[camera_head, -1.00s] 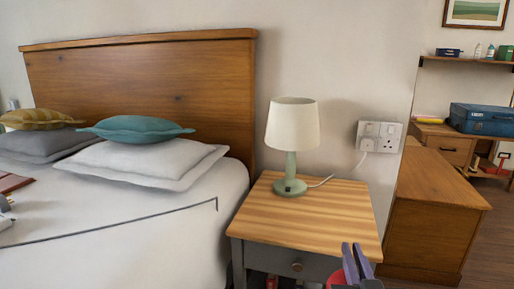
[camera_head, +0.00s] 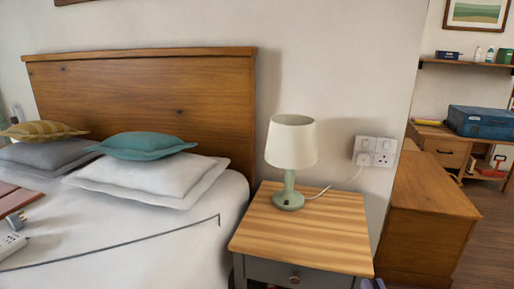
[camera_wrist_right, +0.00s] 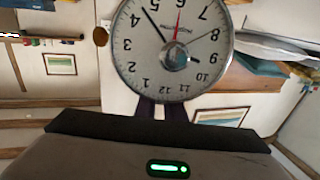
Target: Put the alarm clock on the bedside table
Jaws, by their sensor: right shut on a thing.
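The alarm clock (camera_wrist_right: 150,60) fills the upper middle of the right wrist view. It has a round white face with black numerals and a red hand, and appears upside down there. My right gripper (camera_wrist_right: 160,108) is shut on it; its dark fingers show below the face. The clock is out of the head view. The table has a striped wooden top and grey drawer front. My left gripper is not in view.
A green lamp with a cream shade (camera_head: 291,145) stands at the table's back; the front of the top is clear. The bed (camera_head: 130,240) is left, a wooden cabinet (camera_head: 430,205) right. A wall socket (camera_head: 376,150) holds the lamp's plug.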

